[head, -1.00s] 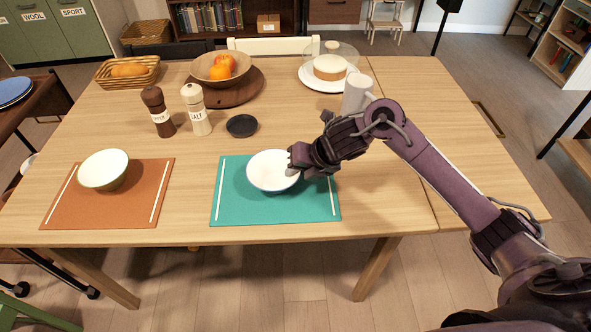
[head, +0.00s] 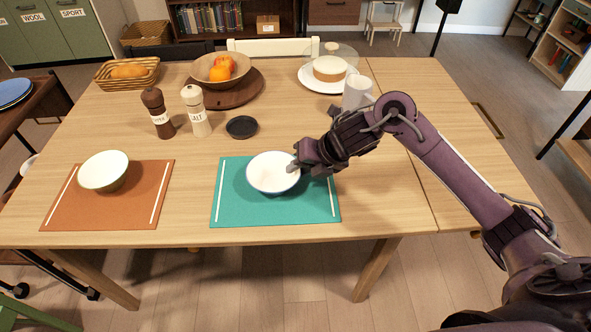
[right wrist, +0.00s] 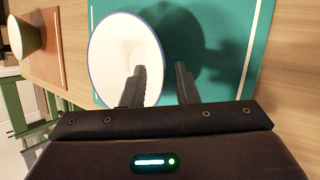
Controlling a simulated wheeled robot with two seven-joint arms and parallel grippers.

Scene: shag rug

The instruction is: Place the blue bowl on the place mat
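The blue bowl (head: 272,172), white inside with a blue rim, sits upright on the teal place mat (head: 235,205), towards its upper middle. My right gripper (head: 299,165) is at the bowl's right rim. In the right wrist view, the bowl (right wrist: 115,50) lies to the left and my two fingers (right wrist: 159,82) are apart. The left finger overlaps the bowl's inside and the right finger is over the teal mat (right wrist: 215,45), beyond the rim. The fingers look clear of the rim. My left gripper is not in view.
A cream bowl (head: 104,170) stands on an orange mat (head: 125,208) at the left. Pepper (head: 158,115) and salt (head: 196,112) mills and a black dish (head: 242,126) stand behind. A white mug (head: 357,92) is close behind my right arm. The table's front right is clear.

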